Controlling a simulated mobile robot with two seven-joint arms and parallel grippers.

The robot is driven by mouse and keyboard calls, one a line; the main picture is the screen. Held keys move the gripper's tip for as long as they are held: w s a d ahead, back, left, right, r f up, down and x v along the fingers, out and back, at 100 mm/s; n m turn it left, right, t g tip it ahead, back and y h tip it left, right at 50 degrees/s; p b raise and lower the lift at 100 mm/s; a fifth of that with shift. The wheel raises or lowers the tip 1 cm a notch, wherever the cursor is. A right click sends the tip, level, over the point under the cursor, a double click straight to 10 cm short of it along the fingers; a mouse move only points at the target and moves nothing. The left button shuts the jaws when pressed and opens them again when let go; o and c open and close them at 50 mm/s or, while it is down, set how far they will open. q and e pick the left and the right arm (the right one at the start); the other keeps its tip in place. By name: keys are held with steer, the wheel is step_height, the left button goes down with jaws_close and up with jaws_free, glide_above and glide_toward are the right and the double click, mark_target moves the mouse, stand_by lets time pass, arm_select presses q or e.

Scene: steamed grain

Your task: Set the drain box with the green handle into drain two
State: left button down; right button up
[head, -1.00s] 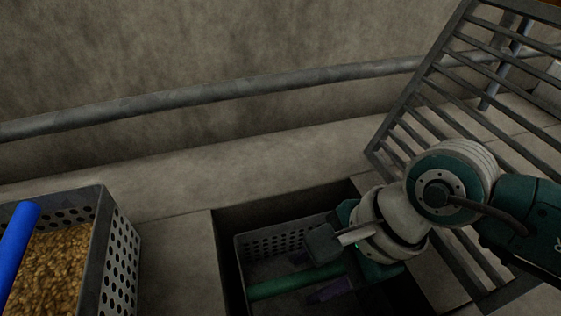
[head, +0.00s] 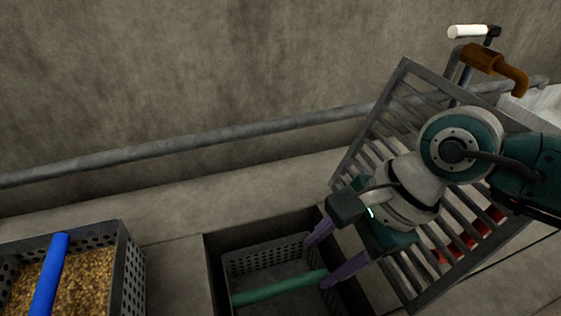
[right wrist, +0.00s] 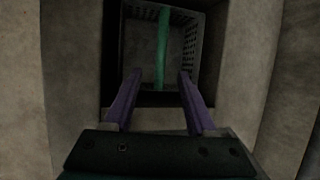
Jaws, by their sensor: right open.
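The drain box (head: 270,257) with the green handle (head: 280,287) sits down inside a dark square drain opening (head: 215,250) in the floor. It also shows in the right wrist view, box (right wrist: 188,45) and green handle (right wrist: 162,45), beyond my fingertips. My right gripper (head: 322,255) has purple fingers, spread apart and empty, above the right side of the opening. In the right wrist view the gripper (right wrist: 158,75) points at the box, with the handle between the fingers' lines but apart from them. Which numbered drain this is cannot be read. My left gripper is not in view.
A perforated box (head: 130,275) with a blue handle (head: 50,275), full of grain (head: 92,275), stands at the lower left. A slatted metal grate (head: 405,75) leans behind my right arm. A pipe (head: 200,142) runs along the wall. Something red (head: 470,237) lies beyond the grate.

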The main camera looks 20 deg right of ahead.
steer(key=w+a+r+m+t+y, duration=0.4)
steer(key=a+r+m+t+y, duration=0.3)
steer(key=a+r, duration=0.5)
steer(key=w+d+r+m+t+h, duration=0.1)
steer(key=w+d+r+m+t, duration=0.2)
steer(key=r+m, duration=0.4)
steer(key=w+d+r+m+t+h, duration=0.1)
steer(key=d+r+m+t+h, duration=0.15)
steer(key=r+m+t, duration=0.45)
steer(key=s+d+f+m+g+h, duration=0.3)
steer(key=d+f+m+h, duration=0.4)
steer(key=m, duration=0.5)
steer(key=s+d+f+m+g+h, duration=0.35)
steer(key=d+m, duration=0.45)
steer(key=m, duration=0.4)
steer(key=s+a+f+m+g+y, duration=0.1)
steer(key=s+a+f+m+g, duration=0.1)
steer(key=s, duration=0.5)
steer(key=s+a+f+m+g+y, duration=0.1)
steer(key=s+f+m+g, duration=0.4)
steer(key=s+f+g, duration=0.1)
steer(key=s+g, duration=0.1)
steer(key=s, duration=0.1)
steer(key=shift+s+a+m+y, duration=0.3)
steer(key=shift+a, duration=0.1)
